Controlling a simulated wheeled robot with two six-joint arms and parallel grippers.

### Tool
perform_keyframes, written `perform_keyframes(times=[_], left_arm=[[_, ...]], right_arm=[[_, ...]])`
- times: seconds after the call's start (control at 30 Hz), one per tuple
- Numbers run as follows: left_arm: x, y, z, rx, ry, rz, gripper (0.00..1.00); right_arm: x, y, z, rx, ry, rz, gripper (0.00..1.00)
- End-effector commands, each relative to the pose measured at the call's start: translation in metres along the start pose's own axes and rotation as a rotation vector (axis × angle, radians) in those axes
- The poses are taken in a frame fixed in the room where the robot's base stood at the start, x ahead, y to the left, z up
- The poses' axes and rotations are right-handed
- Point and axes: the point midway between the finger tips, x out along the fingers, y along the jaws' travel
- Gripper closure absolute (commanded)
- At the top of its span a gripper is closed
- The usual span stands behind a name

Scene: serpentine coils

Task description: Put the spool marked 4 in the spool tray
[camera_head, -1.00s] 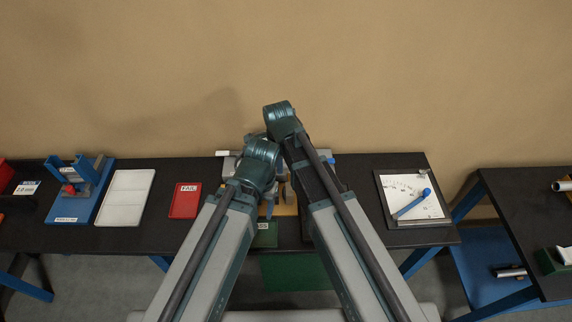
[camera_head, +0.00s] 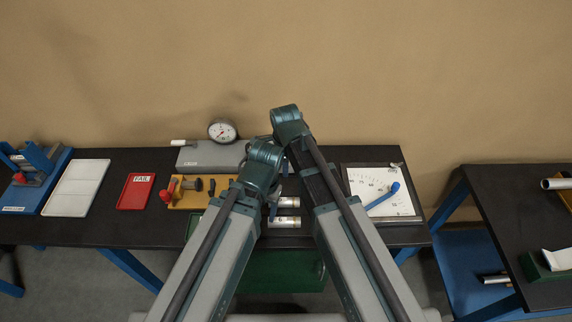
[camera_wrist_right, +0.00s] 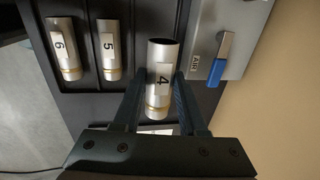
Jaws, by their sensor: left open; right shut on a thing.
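In the right wrist view, the spool marked 4 (camera_wrist_right: 160,78) is a silver tube with a white label, lying between the fingers of my right gripper (camera_wrist_right: 160,92), which is shut on it. The dark spool tray (camera_wrist_right: 86,48) is beyond it, with spool 6 (camera_wrist_right: 63,48) and spool 5 (camera_wrist_right: 109,48) lying side by side. I cannot tell whether spool 4 touches the tray. In the head view, two silver spools (camera_head: 284,222) show between my arms; my right gripper is hidden there. My left gripper (camera_head: 271,203) is open, left of these spools, and partly hidden.
A grey block (camera_head: 212,155) with a dial gauge (camera_head: 222,131) stands at the back. A yellow fixture (camera_head: 190,194), a red FAIL tray (camera_head: 135,191) and a white tray (camera_head: 77,188) are to the left.

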Motion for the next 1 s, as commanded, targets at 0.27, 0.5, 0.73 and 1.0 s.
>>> perform_keyframes(times=[0.27,0.5,0.73,1.0], left_arm=[[0.023,0.002,-0.002,0.005,0.000,-0.001,0.39],[0.043,0.004,-0.003,0.008,0.000,-0.001,0.39],[0.045,0.004,-0.003,0.009,0.000,-0.001,0.39],[0.047,0.004,-0.003,0.008,0.000,-0.001,0.39]], right_arm=[[0.023,0.004,0.000,0.000,0.000,0.000,1.00],[0.043,0.007,0.000,0.000,0.000,0.000,1.00],[0.045,0.007,0.000,0.000,0.000,0.000,1.00],[0.046,0.007,0.000,0.000,0.000,0.000,1.00]])
